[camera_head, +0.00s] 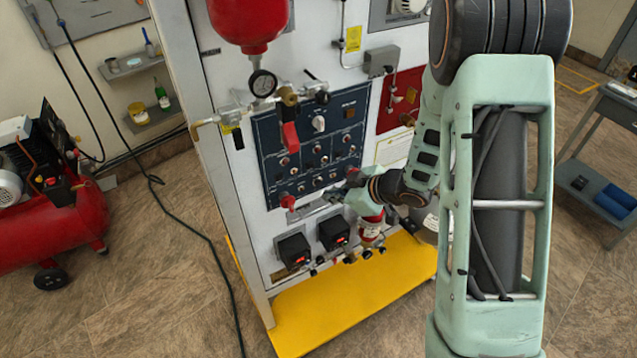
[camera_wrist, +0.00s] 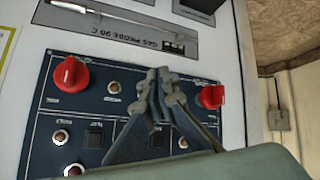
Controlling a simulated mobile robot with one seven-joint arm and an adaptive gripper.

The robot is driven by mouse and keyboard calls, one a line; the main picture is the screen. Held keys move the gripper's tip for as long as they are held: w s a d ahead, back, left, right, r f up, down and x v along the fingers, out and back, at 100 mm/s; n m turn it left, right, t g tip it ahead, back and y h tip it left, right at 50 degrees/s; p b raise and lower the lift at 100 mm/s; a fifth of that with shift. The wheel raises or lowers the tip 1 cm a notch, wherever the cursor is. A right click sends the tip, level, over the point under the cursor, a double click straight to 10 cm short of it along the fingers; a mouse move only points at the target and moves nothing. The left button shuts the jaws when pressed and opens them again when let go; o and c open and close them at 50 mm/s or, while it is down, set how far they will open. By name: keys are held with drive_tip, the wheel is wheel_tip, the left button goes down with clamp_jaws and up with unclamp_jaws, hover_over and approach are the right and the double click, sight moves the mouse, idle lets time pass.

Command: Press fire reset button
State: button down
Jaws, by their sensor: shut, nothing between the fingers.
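The dark blue control panel (camera_head: 270,130) is on the front of the trainer cabinet, with several small round buttons, lamps and knobs. In the wrist view the panel (camera_wrist: 100,108) appears upside down, with a red knob (camera_wrist: 70,72) on the left, another red knob (camera_wrist: 211,96) on the right and a round button (camera_wrist: 114,87) between them. I cannot read which control is the fire reset button. My gripper (camera_wrist: 165,74) is shut and empty, its fingertips in front of the panel between the red knobs. It hides part of the panel; contact cannot be told.
A grey strip with a probe (camera_wrist: 125,15) borders the panel. In the head view a red tank with a gauge (camera_head: 263,83) and a red valve handle (camera_head: 290,136) are above my gripper. Two black controllers (camera_head: 294,250) sit below. A red compressor (camera_head: 50,215) stands left.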

drive_tip(key=shift+s+d, duration=0.45)
drive_tip(key=shift+s, duration=0.2)
drive_tip(key=shift+s+d, duration=0.45)
drive_tip(key=shift+s, duration=0.2)
